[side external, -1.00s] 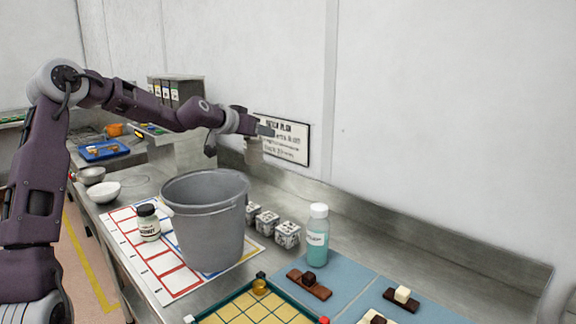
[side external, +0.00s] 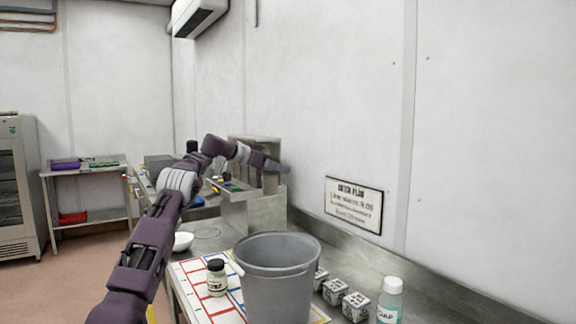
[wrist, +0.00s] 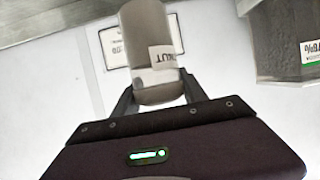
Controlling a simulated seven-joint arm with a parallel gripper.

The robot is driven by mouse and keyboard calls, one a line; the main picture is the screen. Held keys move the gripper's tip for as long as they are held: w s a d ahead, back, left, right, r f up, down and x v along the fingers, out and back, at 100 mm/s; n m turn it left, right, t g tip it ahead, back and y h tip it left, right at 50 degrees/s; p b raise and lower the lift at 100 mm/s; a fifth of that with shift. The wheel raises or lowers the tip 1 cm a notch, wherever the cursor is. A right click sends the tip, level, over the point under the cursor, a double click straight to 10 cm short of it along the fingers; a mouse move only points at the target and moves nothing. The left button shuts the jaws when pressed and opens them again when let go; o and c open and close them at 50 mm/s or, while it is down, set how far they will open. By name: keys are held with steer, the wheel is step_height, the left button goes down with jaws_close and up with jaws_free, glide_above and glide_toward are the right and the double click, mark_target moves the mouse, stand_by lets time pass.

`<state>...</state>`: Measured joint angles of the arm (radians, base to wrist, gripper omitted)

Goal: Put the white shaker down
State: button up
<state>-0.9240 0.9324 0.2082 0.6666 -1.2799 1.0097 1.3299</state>
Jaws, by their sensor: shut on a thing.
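The white shaker (wrist: 155,45) is a pale cylinder with a white label, partly readable as "NUT". In the wrist view it sits between the fingers of my gripper (wrist: 157,95), which is shut on it. In the side view my gripper (side external: 277,166) is raised at the far end of the counter, in front of or above a steel stand (side external: 240,212). I cannot make out the shaker in that view. What lies directly under the shaker is not shown.
A grey bucket (side external: 275,292) and a dark-lidded jar (side external: 216,278) stand on a marked mat (side external: 190,276). Several patterned cubes (side external: 334,291) and a soap bottle (side external: 390,302) stand right of the bucket. A white bowl (side external: 182,241) is further back. A wall sign (side external: 354,205) hangs behind.

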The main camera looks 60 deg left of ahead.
mark_target(271, 189)
steer(key=shift+m+h, duration=0.7)
steer(key=shift+h, duration=0.1)
steer(key=f, duration=0.3)
steer(key=a+f, duration=0.1)
steer(key=f, duration=0.1)
steer(key=shift+s, duration=0.4)
steer(key=shift+s+a+f+h, duration=0.1)
steer(key=shift+s+f+h, duration=0.05)
steer(key=shift+f, duration=0.3)
steer(key=shift+s+f+h, duration=0.1)
steer(key=shift+f+h, duration=0.05)
steer(key=shift+f, duration=0.25)
steer(key=shift+f+m, duration=0.3)
steer(key=shift+f, duration=0.05)
steer(key=shift+s+d+f+m+g+h, duration=0.15)
steer(key=shift+s+d+f+m+h, duration=0.6)
steer(key=shift+f, duration=2.6)
steer(key=shift+s+d+f+m+g+h, duration=0.1)
steer(key=shift+s+d+f+m+h, duration=0.6)
steer(key=shift+f, duration=2.7)
steer(key=shift+s+d+f+m+g+h, duration=0.25)
steer(key=shift+s+d+f+h, duration=0.75)
steer(key=shift+f, duration=2.35)
steer(key=shift+s+d+f+y, duration=0.2)
steer(key=shift+s+f+y, duration=0.05)
steer(key=shift+f, duration=0.05)
steer(key=o, duration=1.6)
steer(key=shift+c, duration=0.2)
